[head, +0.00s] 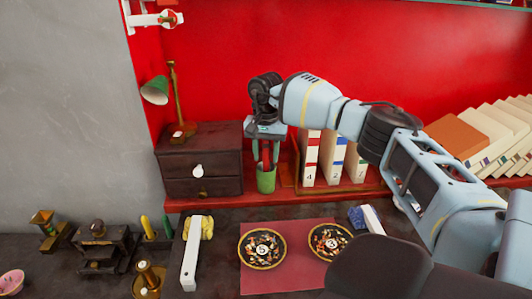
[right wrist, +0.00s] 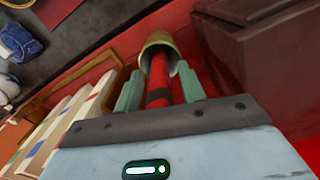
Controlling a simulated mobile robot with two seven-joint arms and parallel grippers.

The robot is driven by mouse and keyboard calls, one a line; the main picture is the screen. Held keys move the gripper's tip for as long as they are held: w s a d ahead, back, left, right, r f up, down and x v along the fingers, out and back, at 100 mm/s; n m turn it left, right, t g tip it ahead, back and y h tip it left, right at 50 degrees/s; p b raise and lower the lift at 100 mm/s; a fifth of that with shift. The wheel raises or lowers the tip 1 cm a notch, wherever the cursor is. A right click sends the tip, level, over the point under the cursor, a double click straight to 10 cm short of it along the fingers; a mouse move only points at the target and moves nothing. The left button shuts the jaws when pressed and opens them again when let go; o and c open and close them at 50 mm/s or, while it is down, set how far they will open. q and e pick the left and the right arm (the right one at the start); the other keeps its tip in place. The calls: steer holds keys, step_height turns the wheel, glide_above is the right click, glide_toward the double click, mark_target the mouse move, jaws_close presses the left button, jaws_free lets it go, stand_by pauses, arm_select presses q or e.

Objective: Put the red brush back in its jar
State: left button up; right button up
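The red brush (head: 266,153) is upright between the fingers of my right gripper (head: 266,160), above the green jar (head: 266,181) on the red shelf. In the right wrist view the brush (right wrist: 158,78) runs into the mouth of the jar (right wrist: 159,42); its lower end is hidden inside. The fingers of my right gripper (right wrist: 159,88) stand on either side of the brush, with narrow gaps visible, so it looks open around it. My left gripper is not in view.
A dark drawer chest (head: 200,165) stands close left of the jar. White binders (head: 310,160) stand close to its right. Tilted books (head: 490,135) are farther right. Below the shelf are two round bowls (head: 262,249) (head: 328,242) on a red mat (head: 290,280).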

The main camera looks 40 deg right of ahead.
steer(key=shift+r, duration=0.15)
step_height(320, 180, up, 12)
steer(key=shift+r, duration=0.1)
stand_by(0.3)
stand_by(1.3)
